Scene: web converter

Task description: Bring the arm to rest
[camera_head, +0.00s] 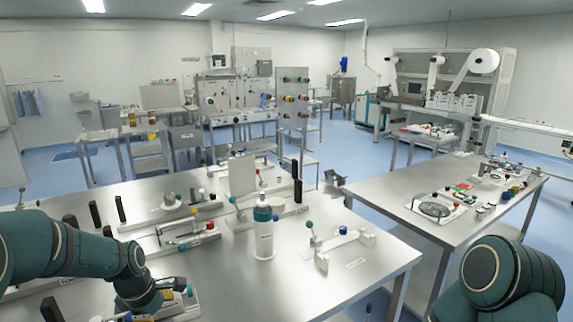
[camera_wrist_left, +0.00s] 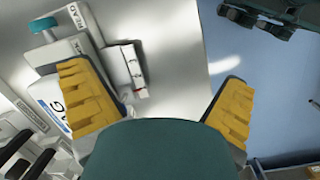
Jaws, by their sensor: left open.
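My left arm (camera_head: 60,250) enters from the left in the head view and bends down over the near end of the steel table (camera_head: 385,262). Its gripper (camera_head: 155,304) is low at the bottom edge, partly hidden by the arm. In the left wrist view, the two yellow fingers of the gripper (camera_wrist_left: 160,105) stand wide apart with nothing between them. A pale labelled fixture with a teal knob (camera_wrist_left: 43,26) lies beside and behind the left finger; I cannot tell if they touch. My right arm (camera_head: 500,280) shows at the lower right, its gripper out of view.
A white bottle with a teal cap (camera_head: 264,235) stands on the near table, with a white bracket fixture (camera_head: 345,247) to its right. Several fixtures and black upright handles fill the table's left. A second table (camera_head: 440,200) with small parts is at right. Blue floor lies between.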

